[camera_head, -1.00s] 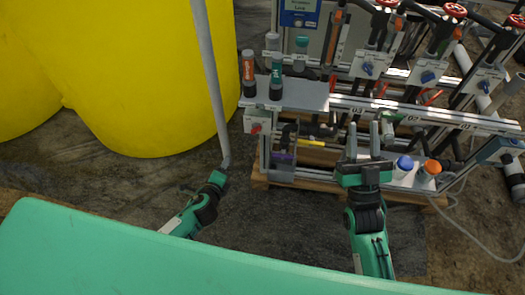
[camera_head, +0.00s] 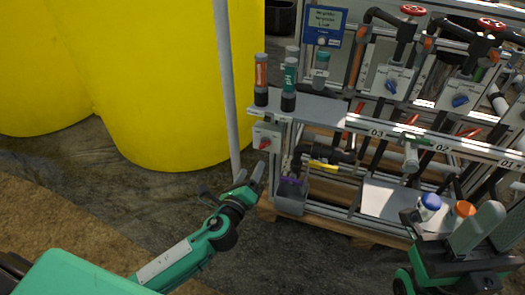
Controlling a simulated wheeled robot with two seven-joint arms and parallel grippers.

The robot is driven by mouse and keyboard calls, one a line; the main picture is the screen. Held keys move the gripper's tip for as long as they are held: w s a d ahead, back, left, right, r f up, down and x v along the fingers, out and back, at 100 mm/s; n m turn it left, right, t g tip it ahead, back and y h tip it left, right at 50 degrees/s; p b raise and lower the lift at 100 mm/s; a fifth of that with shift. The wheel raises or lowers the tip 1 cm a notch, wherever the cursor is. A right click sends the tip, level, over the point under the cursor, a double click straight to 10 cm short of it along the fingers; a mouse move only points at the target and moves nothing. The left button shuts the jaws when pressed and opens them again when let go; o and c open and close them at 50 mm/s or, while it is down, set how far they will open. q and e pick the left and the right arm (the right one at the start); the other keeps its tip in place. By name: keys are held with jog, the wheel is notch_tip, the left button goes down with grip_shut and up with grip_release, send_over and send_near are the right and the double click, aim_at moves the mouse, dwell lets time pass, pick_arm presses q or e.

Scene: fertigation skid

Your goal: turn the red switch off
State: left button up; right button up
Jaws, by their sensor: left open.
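The red switch (camera_head: 264,144) is a small red knob on a light grey box at the left end of the rack, below the shelf. Its exact turn position is too small to tell. My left gripper (camera_head: 249,174) is open and empty, with its fingertips just below and left of the switch box in the picture, apart from the knob. My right gripper (camera_head: 490,232) is at the lower right, in front of the rack; its fingers look spread with nothing between them.
A grey pole (camera_head: 228,95) stands just left of the switch. Large yellow tanks (camera_head: 150,80) fill the left. Probe bottles (camera_head: 289,85) stand on the shelf above. Blue knobs (camera_head: 391,86) sit on the rear rail. White-and-blue (camera_head: 428,204) and orange-capped (camera_head: 464,211) bottles stand near my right gripper.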

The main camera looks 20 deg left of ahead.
aim_at(263, 147)
pick_arm(q)
jog(key=w+b, duration=0.2)
jog(key=w, duration=0.8)
jog(key=shift+w+d+f, duration=0.1)
jog(key=shift+w+d, duration=0.05)
jog(key=shift+w, duration=0.15)
jog(key=c, duration=1)
